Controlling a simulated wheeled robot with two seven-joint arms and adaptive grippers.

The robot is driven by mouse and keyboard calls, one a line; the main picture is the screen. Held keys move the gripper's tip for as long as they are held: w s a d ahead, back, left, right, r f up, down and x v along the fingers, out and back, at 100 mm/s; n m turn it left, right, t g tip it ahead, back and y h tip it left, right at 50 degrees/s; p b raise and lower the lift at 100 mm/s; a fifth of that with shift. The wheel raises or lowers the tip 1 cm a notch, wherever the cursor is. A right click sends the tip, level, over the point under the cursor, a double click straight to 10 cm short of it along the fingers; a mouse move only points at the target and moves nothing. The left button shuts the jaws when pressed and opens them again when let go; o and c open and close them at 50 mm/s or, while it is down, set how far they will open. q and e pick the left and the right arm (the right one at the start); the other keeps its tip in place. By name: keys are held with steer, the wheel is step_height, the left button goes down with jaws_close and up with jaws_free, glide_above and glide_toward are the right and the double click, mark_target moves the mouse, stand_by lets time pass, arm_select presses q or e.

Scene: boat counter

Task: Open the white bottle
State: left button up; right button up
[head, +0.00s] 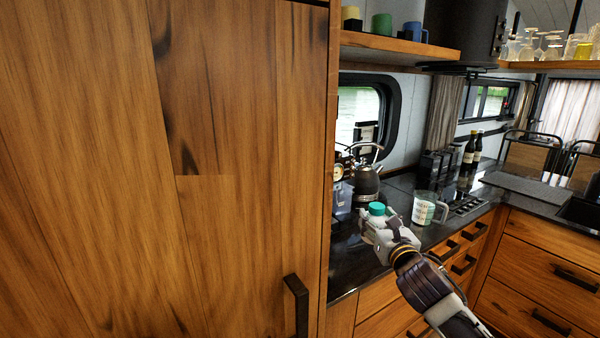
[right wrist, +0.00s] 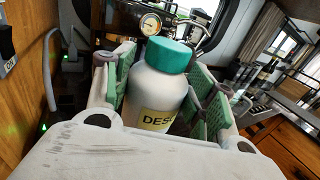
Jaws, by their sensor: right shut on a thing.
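The white bottle (right wrist: 158,88) has a teal cap and a yellow label. Its teal cap (right wrist: 171,55) is on the bottle's top in the right wrist view. In the head view the cap (head: 377,208) shows just above my right gripper (head: 380,226), which covers most of the bottle. My right gripper is shut around the bottle's body, with green finger pads on both sides of it in the right wrist view (right wrist: 160,95). The bottle looks upright in the head view. My left gripper is not in view.
Two dark bottles (head: 470,160) stand farther back. A tall wooden cabinet (head: 230,170) blocks the left side.

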steer(key=s+f, duration=0.5)
steer(key=f, duration=0.7)
steer(key=s+d+f+m+h, duration=0.1)
steer(key=s+f, duration=0.4)
steer(key=f, duration=0.7)
steer(key=shift+d+f+h, duration=0.15)
steer(key=shift+f+h, duration=0.1)
steer(key=shift+h, duration=0.05)
steer(key=shift+s, duration=0.1)
steer(key=shift+r, duration=0.2)
steer(key=s+a+r+n+g+y, duration=0.3)
steer(key=a+r+n+y, duration=0.5)
steer(key=y, duration=0.3)
steer(key=shift+s+r+g+y, duration=0.15)
steer(key=shift+r+g+y, duration=0.15)
steer(key=shift+r+g, duration=0.4)
stand_by(0.8)
steer(key=shift+r, duration=0.1)
